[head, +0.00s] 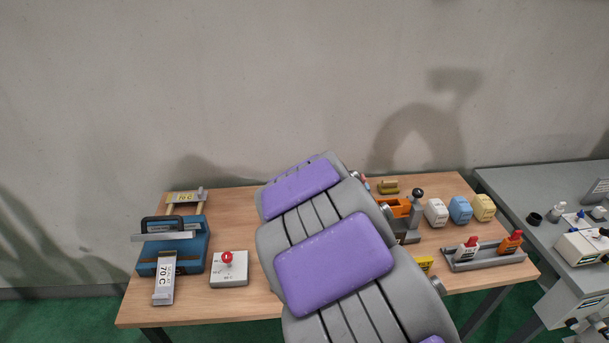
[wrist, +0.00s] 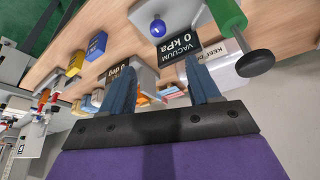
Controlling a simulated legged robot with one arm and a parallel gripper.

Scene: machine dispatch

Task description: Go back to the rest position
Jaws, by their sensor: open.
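My gripper (wrist: 160,78) shows in the wrist view with its two blue-grey fingers apart and nothing between them. Past the fingertips is a black label (wrist: 180,45) reading "VACUUM 0 kPa". In the head view my purple and grey arm reaches over the middle of the wooden table (head: 190,307) and hides part of it. The gripper itself is hidden there behind the arm.
The head view shows a blue machine (head: 172,252), a grey box with a red knob (head: 229,268), white (head: 436,212), blue (head: 460,210) and yellow (head: 483,207) blocks, and a grey tray (head: 487,262). A green cylinder (wrist: 229,18) is near the gripper in the wrist view.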

